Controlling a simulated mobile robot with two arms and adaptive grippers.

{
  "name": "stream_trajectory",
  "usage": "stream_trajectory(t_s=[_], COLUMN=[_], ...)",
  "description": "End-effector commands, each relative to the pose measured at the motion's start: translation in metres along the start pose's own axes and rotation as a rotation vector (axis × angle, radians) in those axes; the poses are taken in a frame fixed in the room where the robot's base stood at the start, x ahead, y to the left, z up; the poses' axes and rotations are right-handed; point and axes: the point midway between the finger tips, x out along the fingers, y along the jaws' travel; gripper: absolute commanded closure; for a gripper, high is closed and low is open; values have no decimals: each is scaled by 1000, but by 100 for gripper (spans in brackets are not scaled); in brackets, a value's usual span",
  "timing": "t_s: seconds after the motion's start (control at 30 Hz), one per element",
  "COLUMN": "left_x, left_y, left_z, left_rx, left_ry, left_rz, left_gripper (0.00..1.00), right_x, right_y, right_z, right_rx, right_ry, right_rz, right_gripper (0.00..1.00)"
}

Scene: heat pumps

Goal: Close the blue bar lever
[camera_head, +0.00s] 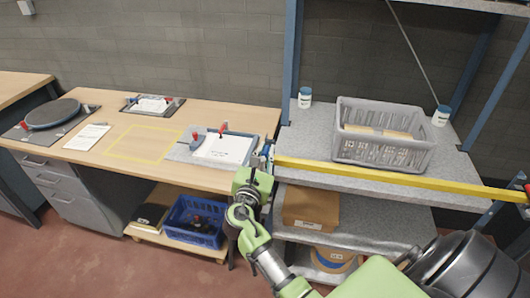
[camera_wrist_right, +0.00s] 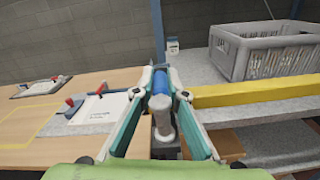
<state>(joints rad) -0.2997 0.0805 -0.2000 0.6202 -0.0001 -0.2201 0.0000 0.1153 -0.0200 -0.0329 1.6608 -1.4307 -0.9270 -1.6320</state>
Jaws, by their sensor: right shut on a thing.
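The blue bar lever (camera_wrist_right: 161,84) shows in the right wrist view as a blue end on a pale grey cylinder, at the left end of the yellow bar (camera_head: 400,180). My right gripper (camera_wrist_right: 161,78) has its teal-edged fingers on both sides of the lever and is shut on it. In the head view my right gripper (camera_head: 262,162) is at the shelf's left front corner, where it hides most of the lever. The yellow bar runs across the shelf front and also shows in the wrist view (camera_wrist_right: 250,95). My left gripper is not in view.
A grey crate (camera_head: 385,152) and two small white jars stand on the shelf (camera_head: 300,138) behind the bar. A wooden workbench (camera_head: 200,118) with clamped papers (camera_head: 222,149) lies left of the gripper. A cardboard box (camera_head: 310,208) sits on the lower shelf.

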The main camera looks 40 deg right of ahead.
Motion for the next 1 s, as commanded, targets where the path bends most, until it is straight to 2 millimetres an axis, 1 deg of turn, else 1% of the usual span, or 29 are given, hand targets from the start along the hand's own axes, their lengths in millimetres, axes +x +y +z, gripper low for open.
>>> stream_trajectory(t_s=[0.1, 0.13, 0.17, 0.2, 0.5, 0.63, 0.77, 1.0], left_x=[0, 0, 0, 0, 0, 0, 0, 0], left_y=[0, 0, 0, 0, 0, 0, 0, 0], left_z=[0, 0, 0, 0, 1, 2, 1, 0], left_rx=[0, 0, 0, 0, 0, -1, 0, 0], left_ry=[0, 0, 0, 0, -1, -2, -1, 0], left_rz=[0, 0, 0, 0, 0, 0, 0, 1], left_gripper=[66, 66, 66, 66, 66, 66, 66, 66], right_x=[0, 0, 0, 0, 0, -8, -30, -82], right_y=[-1, -1, -1, -1, -1, 0, -1, -1], right_z=[-1, -1, -1, -1, -1, -1, -2, -2], right_rx=[-1, -1, -1, -1, -1, -1, 1, 0], right_ry=[2, 2, 2, 2, 1, 2, 4, 5], right_rz=[-3, -3, -2, -2, -1, 0, 0, -1], right_gripper=[100, 82, 74, 70, 70, 70, 70, 70])
